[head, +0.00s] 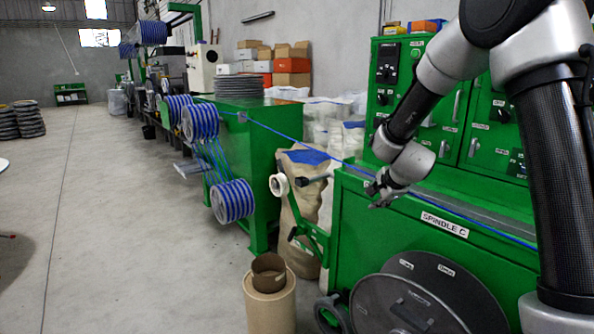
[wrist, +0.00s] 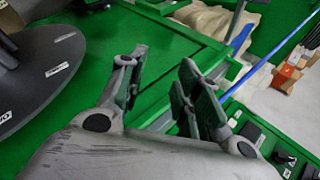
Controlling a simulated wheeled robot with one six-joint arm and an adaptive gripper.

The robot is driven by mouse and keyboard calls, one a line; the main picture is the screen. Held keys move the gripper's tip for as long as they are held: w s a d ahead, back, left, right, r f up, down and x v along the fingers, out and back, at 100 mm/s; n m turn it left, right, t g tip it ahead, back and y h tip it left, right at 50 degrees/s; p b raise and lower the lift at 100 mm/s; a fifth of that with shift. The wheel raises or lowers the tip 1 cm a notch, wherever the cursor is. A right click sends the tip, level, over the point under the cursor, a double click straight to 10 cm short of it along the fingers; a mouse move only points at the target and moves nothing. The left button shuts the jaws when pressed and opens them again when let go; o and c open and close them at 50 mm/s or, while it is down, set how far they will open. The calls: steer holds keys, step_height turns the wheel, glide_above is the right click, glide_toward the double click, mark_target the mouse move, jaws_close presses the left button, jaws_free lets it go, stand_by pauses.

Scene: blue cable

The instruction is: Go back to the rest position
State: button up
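My gripper (head: 378,192) is beside the blue cable (head: 300,143), near the left end of the green machine labelled SPINDLE C (head: 444,223). In the wrist view my gripper (wrist: 158,78) shows its two fingers apart, with only green surface between them, so it is open and empty. The cable (wrist: 262,70) runs diagonally on the right there and passes behind the right finger. In the head view the cable stretches from the spools at the left past my gripper and along the machine top. My gripper overlaps part of it, and I cannot tell whether they touch.
A green cabinet with knobs (head: 386,68) stands behind the machine. A large dark disc (head: 453,290) leans at its front, also in the wrist view (wrist: 40,75). A cardboard tube (head: 270,305) and a sack (head: 303,200) stand left of it. The floor (head: 110,220) at left is open.

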steer(key=s+d+r+n+g, duration=0.1)
steer(key=s+d+r+n, duration=0.2)
steer(key=s, duration=1)
steer(key=s+d+r+n+g, duration=0.2)
steer(key=s+d+r+n, duration=0.2)
steer(key=s, duration=0.9)
steer(key=s+d+r+n+g+h, duration=0.1)
steer(key=s+d+r+n, duration=0.3)
steer(key=s+n, duration=0.5)
steer(key=s+r, duration=0.2)
steer(key=s, duration=0.3)
steer(key=shift+d+r+g, duration=0.25)
steer(key=shift+r+g, duration=0.05)
steer(key=shift+r, duration=0.1)
steer(key=shift+d, duration=0.1)
